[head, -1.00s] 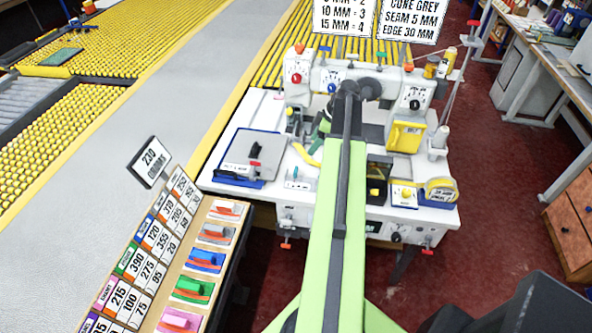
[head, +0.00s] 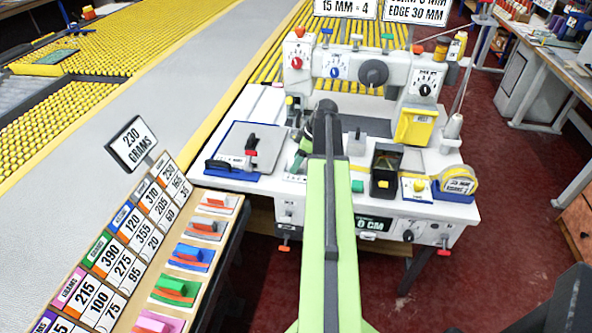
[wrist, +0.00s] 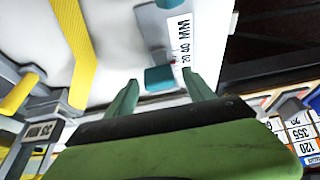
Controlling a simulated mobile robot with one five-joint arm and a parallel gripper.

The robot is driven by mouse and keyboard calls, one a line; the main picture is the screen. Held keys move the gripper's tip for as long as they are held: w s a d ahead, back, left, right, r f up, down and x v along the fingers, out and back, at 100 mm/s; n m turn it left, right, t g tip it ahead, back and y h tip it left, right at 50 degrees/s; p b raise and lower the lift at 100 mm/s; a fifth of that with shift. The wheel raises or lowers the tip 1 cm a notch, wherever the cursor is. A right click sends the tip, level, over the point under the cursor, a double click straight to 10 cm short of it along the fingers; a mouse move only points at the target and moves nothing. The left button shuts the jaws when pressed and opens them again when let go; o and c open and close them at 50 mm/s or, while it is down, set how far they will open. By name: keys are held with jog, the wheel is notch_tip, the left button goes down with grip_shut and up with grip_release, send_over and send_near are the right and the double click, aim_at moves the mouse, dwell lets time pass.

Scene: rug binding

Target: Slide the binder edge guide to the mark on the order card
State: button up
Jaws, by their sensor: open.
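The order card (head: 417,10) stands at the back of the machine, cut off at the top, and reads "EDGE 30 MM". In the wrist view, a teal block (wrist: 160,78), which looks like the edge guide, sits beside a white millimetre scale (wrist: 180,40). The scale's digits are small and upside down; a small red tip lies beside them, its exact reading unclear. My gripper (wrist: 163,82) is open, one teal finger on each side of the block. I cannot tell whether the fingers touch it. In the head view my arm and gripper hide part of this spot.
The white binding machine (head: 335,88) stands over the worktop. A black bin (head: 385,172), a yellow tape roll (head: 458,180) and a grey pad (head: 245,147) stand around my gripper. A rack of coloured weights (head: 185,257) and a "230 grams" sign (head: 132,143) are at the left.

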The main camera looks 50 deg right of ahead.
jog(key=shift+w+f, duration=0.1)
jog(key=shift+f, duration=0.1)
jog(key=shift+a, duration=0.1)
grip_shut()
dwell(0.4)
